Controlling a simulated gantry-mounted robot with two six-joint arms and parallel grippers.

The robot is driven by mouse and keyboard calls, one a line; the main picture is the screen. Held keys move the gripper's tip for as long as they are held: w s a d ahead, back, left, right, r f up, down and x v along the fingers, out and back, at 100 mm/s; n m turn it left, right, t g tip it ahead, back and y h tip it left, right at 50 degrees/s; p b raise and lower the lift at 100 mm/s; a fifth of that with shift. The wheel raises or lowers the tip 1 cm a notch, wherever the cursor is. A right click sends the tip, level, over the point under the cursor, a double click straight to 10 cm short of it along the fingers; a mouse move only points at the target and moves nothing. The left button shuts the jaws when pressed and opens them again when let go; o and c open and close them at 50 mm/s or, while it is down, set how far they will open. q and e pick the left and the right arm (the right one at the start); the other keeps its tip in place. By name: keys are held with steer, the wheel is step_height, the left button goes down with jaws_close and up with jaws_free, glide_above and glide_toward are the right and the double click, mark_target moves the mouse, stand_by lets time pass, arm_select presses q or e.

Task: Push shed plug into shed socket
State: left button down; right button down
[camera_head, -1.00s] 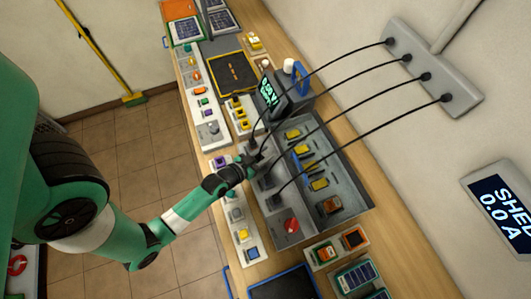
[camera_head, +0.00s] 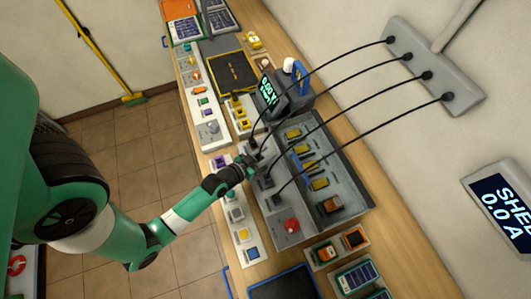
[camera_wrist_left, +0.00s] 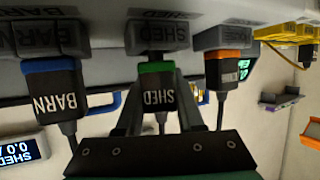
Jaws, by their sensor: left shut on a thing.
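The shed plug (camera_wrist_left: 158,97) is dark with a green band and the word SHED. It stands between the two fingers of my left gripper (camera_wrist_left: 160,110) in the left wrist view, and the gripper is shut on it. The shed socket (camera_wrist_left: 160,36), a grey block marked SHED, is directly beyond the plug's green end. The plug looks lined up with it; I cannot tell how deep it sits. In the head view my left gripper (camera_head: 249,163) is over the grey panel (camera_head: 262,194) and hides most of the plug. My right gripper is not in view.
A blue-banded BARN plug (camera_wrist_left: 55,92) and an orange-banded plug (camera_wrist_left: 222,78) flank the shed plug closely. Black cables run to a grey wall box (camera_head: 435,70). A wall display (camera_head: 503,205) reads SHED 0.0 A. Switch strips and trays crowd the bench.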

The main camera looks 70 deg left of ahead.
arm_select(q)
steer(key=shift+f+b, duration=0.35)
steer(key=shift+f, duration=0.05)
steer(key=c, duration=0.8)
jaws_free()
